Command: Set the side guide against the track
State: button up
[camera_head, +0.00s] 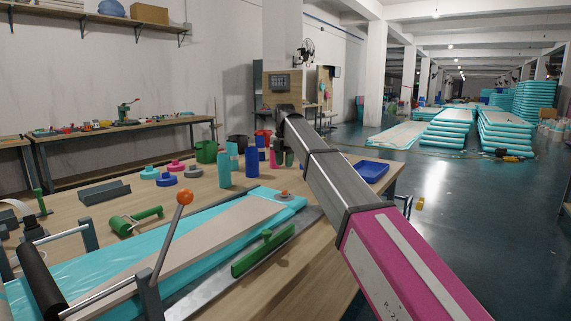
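The track (205,228) is a teal inflatable strip with a beige band along its middle, lying lengthwise on the wooden workbench. A long green bar with a raised grip (264,252), which looks like the side guide, rests on a grey metal strip along the track's right side. It runs roughly parallel to the track, and a narrow bare stretch of metal shows between them. My arm reaches in from the lower right, over the bench's right part, up to a dark joint near the middle. My gripper is not visible; the arm beyond that joint is hidden or out of sight.
A lever with an orange knob (184,198) rises from a frame with rollers across the track's near end. A green roller (136,220) lies left. Teal and blue bottles (224,170) stand past the track's far end. A blue tray (371,171) sits at the bench's right edge.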

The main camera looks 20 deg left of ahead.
aim_at(241, 264)
jog(key=k+l, duration=0.75)
jog(key=l, duration=0.2)
